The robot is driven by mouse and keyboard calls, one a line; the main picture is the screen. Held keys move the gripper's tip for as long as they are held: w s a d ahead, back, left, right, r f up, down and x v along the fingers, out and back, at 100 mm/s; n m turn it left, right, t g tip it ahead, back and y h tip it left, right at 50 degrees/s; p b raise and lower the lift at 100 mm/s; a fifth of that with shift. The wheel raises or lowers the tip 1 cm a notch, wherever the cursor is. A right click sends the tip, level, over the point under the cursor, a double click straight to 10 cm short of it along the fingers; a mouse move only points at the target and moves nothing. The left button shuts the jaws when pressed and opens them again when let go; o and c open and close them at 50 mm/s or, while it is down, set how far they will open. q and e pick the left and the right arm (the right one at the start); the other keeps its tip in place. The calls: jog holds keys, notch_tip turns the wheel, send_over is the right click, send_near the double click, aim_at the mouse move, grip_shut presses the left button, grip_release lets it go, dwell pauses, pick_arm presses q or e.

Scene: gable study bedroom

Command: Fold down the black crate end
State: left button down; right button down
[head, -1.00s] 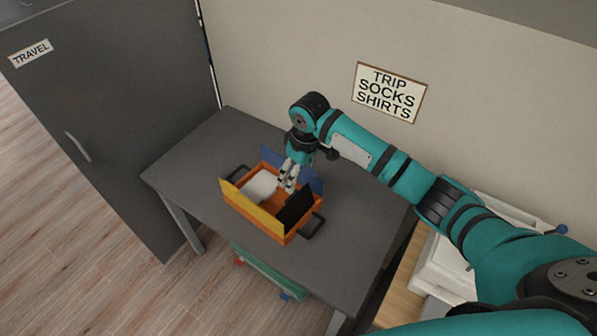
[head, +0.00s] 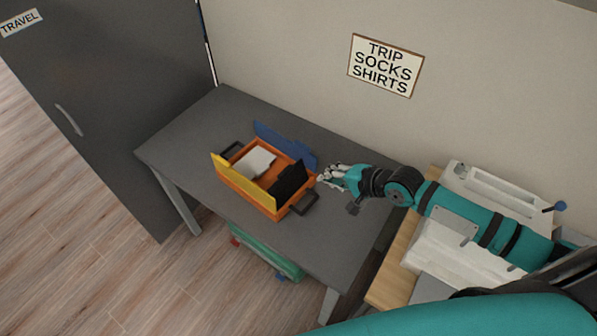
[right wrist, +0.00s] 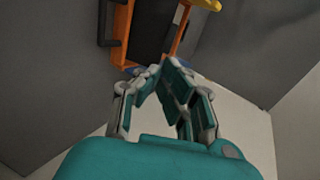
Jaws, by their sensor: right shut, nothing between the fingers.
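The orange crate (head: 246,188) stands on the grey table. Its black end (head: 289,181) stands up at the crate's right end, above a dark handle. The yellow side (head: 240,180) and the blue side (head: 280,141) also stand up. A white flat piece (head: 254,161) lies inside toward the left end. My right gripper (head: 326,178) is shut and empty, just outside the black end, apparently a little apart from it. In the right wrist view the shut fingers (right wrist: 150,72) point toward the black end (right wrist: 151,32). My left gripper is not in view.
The grey table (head: 190,150) is clear around the crate. A dark cabinet (head: 110,110) stands at left and a wall with a sign (head: 385,65) behind. A white tray (head: 500,190) on a wooden surface is at right. A green item (head: 265,257) is under the table.

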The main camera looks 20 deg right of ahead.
aim_at(291, 170)
jog(key=x, duration=1.2)
jog(key=shift+w+a+r, duration=0.25)
jog(key=shift+w, duration=0.05)
jog(key=shift+w, duration=0.1)
